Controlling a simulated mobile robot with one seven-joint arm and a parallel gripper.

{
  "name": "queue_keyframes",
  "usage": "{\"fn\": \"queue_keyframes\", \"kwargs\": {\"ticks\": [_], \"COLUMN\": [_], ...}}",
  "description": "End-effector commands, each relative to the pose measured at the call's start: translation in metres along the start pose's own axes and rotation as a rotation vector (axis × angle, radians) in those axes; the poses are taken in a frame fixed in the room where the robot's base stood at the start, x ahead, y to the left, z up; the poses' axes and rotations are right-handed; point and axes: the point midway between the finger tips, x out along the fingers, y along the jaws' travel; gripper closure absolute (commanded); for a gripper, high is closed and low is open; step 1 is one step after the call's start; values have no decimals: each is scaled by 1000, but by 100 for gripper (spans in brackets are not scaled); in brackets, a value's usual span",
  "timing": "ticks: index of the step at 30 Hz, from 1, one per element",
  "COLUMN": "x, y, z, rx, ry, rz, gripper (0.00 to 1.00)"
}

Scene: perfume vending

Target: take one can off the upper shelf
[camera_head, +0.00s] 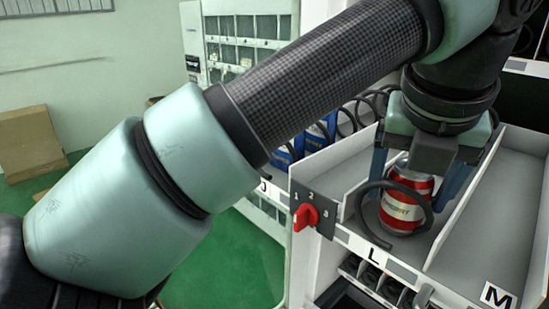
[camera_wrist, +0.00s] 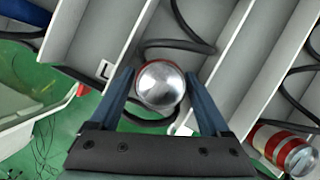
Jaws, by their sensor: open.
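A red and white can (camera_head: 405,203) stands upright in the shelf lane labelled L, inside the front loop of a black coil. The wrist view shows its silver top (camera_wrist: 160,85) from above. My gripper (camera_head: 412,185) is open over this lane. Its two blue fingers (camera_wrist: 160,98) are on either side of the can, with small gaps visible in the wrist view. Whether a finger touches the can is hidden in the head view. The upper shelf (camera_head: 480,258) has grey lanes with white dividers.
Another red and white can (camera_wrist: 285,148) shows at lower right in the wrist view. Blue cans (camera_head: 318,135) stand in a lane to the left. A red knob (camera_head: 305,217) on a grey plate sticks out at the shelf front. Lane M looks empty near its front.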

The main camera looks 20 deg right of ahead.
Motion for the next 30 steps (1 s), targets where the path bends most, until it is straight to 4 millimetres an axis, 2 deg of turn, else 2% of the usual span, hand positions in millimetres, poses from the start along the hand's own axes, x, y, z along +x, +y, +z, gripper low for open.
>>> {"fn": "queue_keyframes", "kwargs": {"ticks": [8, 21, 30], "x": [4, 3, 2], "y": [0, 0, 0], "z": [0, 0, 1], "rx": [1, 0, 0], "ry": [0, 0, -2], "rz": [0, 0, 1], "gripper": [19, 99, 100]}}
